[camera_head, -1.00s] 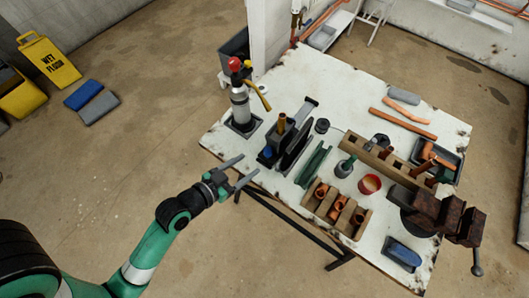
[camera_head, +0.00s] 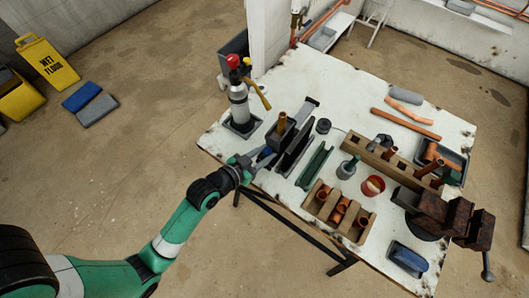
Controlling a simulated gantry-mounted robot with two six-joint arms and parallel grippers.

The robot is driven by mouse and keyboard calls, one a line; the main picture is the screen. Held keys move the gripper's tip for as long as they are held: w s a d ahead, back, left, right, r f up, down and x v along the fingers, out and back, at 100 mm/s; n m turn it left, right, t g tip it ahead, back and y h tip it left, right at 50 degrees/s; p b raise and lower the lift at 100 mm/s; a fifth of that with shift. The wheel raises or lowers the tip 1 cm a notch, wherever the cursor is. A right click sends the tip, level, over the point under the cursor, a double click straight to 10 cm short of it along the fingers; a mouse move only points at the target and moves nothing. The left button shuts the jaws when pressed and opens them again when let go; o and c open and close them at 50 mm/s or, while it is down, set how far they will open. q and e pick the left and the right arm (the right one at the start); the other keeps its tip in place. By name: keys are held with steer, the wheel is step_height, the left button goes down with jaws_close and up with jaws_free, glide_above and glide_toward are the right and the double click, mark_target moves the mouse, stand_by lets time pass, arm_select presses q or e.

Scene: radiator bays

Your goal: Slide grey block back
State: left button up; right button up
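Several pieces could be the grey block. A dark grey block (camera_head: 281,138) stands near the left edge of the white table, with an orange-brown handle upright in it and a small blue part at its front left. A light grey block (camera_head: 404,95) lies at the table's far edge. My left gripper (camera_head: 263,158) is over the table's left edge, close in front of the dark grey block. Its fingers look apart, with nothing clearly between them; whether they touch the block I cannot tell. My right gripper is out of view.
A red-topped cylinder (camera_head: 238,105) stands left of the block. Dark upright plates (camera_head: 297,150) and a green trough (camera_head: 315,166) are to its right. A wooden rack (camera_head: 338,212) with copper fittings and a rusty vise (camera_head: 445,215) are further right.

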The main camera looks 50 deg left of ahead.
arm_select(q)
jaws_close()
stand_by(1.0)
